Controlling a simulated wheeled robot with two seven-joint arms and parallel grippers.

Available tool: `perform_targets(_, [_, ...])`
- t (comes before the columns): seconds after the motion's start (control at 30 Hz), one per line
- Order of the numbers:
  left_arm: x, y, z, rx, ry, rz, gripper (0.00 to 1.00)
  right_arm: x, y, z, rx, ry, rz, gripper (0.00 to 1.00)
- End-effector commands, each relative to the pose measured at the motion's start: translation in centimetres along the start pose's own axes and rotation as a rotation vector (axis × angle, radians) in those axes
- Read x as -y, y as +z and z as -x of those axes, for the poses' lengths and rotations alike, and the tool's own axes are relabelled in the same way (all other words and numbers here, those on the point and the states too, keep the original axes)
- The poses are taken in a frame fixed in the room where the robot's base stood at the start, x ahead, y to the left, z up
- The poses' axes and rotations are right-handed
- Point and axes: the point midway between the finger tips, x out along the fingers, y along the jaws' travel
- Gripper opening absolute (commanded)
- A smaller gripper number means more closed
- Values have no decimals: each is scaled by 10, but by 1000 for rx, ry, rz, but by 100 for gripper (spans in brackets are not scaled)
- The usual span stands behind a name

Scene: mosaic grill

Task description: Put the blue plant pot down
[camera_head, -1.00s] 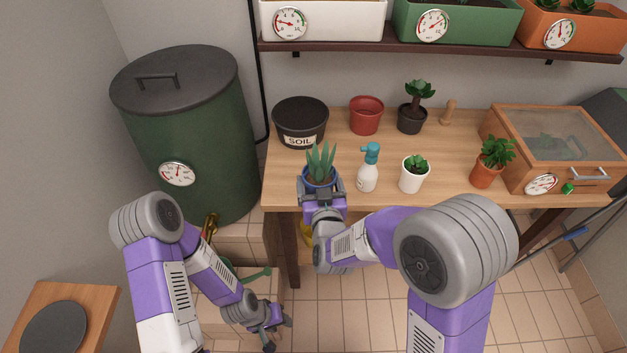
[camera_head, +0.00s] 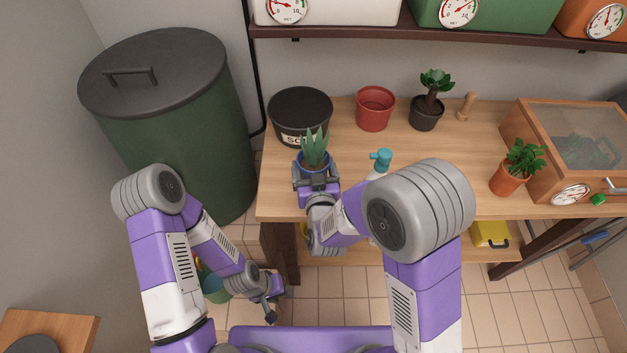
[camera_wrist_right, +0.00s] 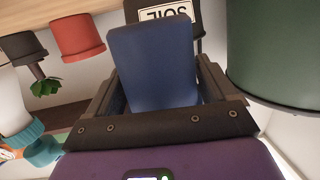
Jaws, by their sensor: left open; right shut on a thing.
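The blue plant pot (camera_head: 312,164) holds a spiky green plant (camera_head: 315,147). My right gripper (camera_head: 316,183) is shut on the pot, over the left front part of the wooden table (camera_head: 277,205). In the right wrist view the blue pot (camera_wrist_right: 153,68) sits between the fingers of the right gripper (camera_wrist_right: 157,92). I cannot tell whether its base touches the table. My left gripper (camera_head: 279,304) is open and empty, low over the floor in front of the table.
The black soil pot (camera_head: 300,112) is just behind the blue pot. A red pot (camera_head: 375,109), a dark potted plant (camera_head: 426,113) and a spray bottle (camera_head: 381,160) stand to the right. A green bin (camera_head: 190,145) is at left. A shelf (camera_head: 350,31) hangs above.

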Motion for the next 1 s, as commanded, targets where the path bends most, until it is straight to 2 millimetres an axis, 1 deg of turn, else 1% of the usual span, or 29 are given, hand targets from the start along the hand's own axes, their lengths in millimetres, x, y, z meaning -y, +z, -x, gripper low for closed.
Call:
perform_targets(0.17, [2,0,-6,0,0,0,43,0,14,-3,-3,0,-1,41])
perform_targets(0.3, [5,-1,-14,0,0,0,43,0,35,-6,-2,0,0,41])
perform_targets(0.37, [6,-1,-16,-1,0,0,43,0,40,-7,-3,-1,0,41])
perform_targets(0.6, [5,-1,-14,-1,0,0,43,0,39,-6,-5,-1,-3,41])
perform_targets(0.77, [7,-1,-20,-1,0,0,43,0,44,-7,-5,-1,-3,41])
perform_targets(0.8, [7,-1,-19,-1,0,0,43,0,44,-7,-2,-1,-2,89])
perform_targets(0.87, [7,-1,-18,-1,0,0,43,0,43,-7,-2,-1,-2,98])
perform_targets(0.9, [7,-1,-18,-1,0,0,43,0,43,-7,-2,-1,-2,100])
perform_targets(1.0, [7,-1,-18,-1,0,0,43,0,43,-7,-2,-1,-2,100])
